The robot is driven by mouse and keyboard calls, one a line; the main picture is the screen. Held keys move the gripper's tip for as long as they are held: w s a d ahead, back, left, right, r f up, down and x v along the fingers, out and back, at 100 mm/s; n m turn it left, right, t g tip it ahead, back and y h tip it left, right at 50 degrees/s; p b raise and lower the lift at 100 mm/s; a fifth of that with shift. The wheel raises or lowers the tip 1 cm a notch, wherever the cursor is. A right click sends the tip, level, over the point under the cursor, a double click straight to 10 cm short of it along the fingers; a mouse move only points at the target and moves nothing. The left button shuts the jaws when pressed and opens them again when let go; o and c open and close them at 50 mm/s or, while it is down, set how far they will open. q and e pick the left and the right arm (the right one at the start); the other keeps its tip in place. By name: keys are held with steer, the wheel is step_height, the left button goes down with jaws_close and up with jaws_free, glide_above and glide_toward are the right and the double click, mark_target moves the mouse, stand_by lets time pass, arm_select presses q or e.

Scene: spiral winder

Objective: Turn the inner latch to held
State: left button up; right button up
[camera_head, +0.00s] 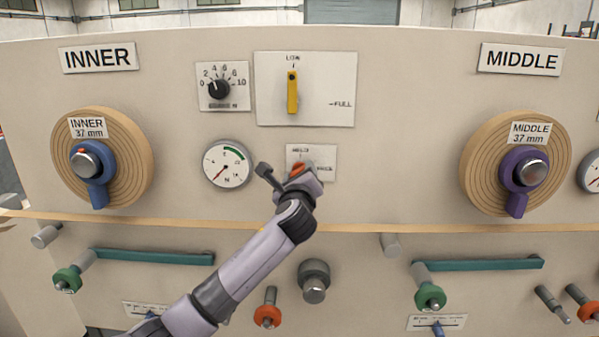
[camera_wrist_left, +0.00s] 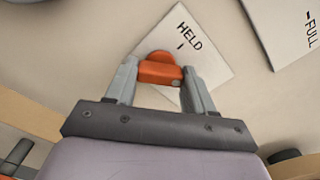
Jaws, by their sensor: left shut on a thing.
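The inner latch is a small orange knob (camera_head: 298,168) on a pale plate (camera_head: 325,155) right of the round gauge, low in the INNER section. The latch (camera_wrist_left: 160,68) also shows between my left fingers in the left wrist view. The plate's HELD label (camera_wrist_left: 188,38) and tick are readable there, just beyond the latch. The FREE label is partly hidden in the head view. My left gripper (camera_head: 286,174) is shut on the latch, at the panel. I cannot tell exactly which way the latch points. My right gripper is not in view.
Above the latch is a yellow lever (camera_head: 292,92) on a LOW/FULL plate. The gauge (camera_head: 227,164) and a black dial (camera_head: 219,89) are to the left. The INNER reel (camera_head: 133,150) and MIDDLE reel (camera_head: 480,150) stick out at the sides. Teal bars (camera_head: 150,257) are below.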

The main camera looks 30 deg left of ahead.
arm_select(q)
steer(key=n, duration=1.1)
steer(key=shift+b, duration=0.4)
steer(key=o, duration=1)
steer(key=shift+o, duration=0.2)
steer(key=v, duration=0.7)
steer(key=shift+b, duration=0.3)
